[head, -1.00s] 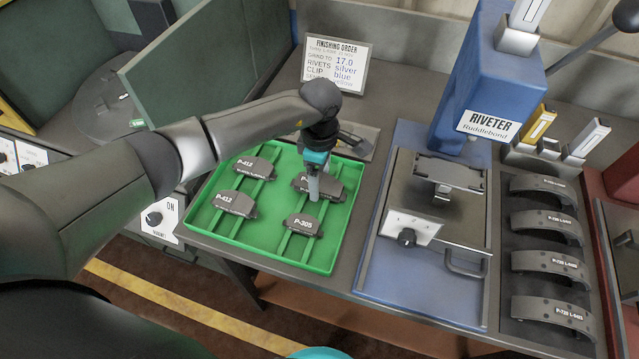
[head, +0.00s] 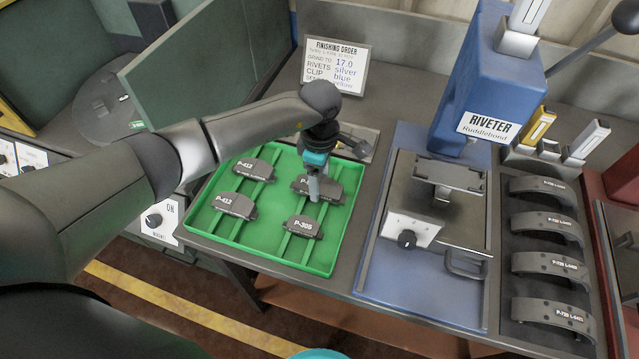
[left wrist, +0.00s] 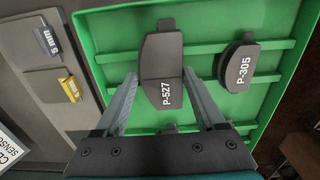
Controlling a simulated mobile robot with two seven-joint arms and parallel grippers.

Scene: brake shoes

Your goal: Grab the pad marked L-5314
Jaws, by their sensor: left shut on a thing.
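My left gripper (head: 313,188) reaches down over the top right pad in the green tray (head: 300,262). In the left wrist view its fingers (left wrist: 160,80) are on both sides of a dark grey pad marked P-527 (left wrist: 163,65) and shut on it. The pad appears to still lie at the tray's slats. In the head view the gripper partly covers this pad (head: 333,188). No L-5314 mark is readable on any pad; smaller print under the marks is too small to read. My right gripper is out of view.
Pads P-412 (head: 253,168), a second P-412 (head: 234,205) and P-305 (head: 303,227) lie in the tray. A finishing order sign (head: 336,64) stands behind. Right are a blue riveter (head: 488,90), its fixture (head: 425,215) and a rack of curved shoes (head: 550,262).

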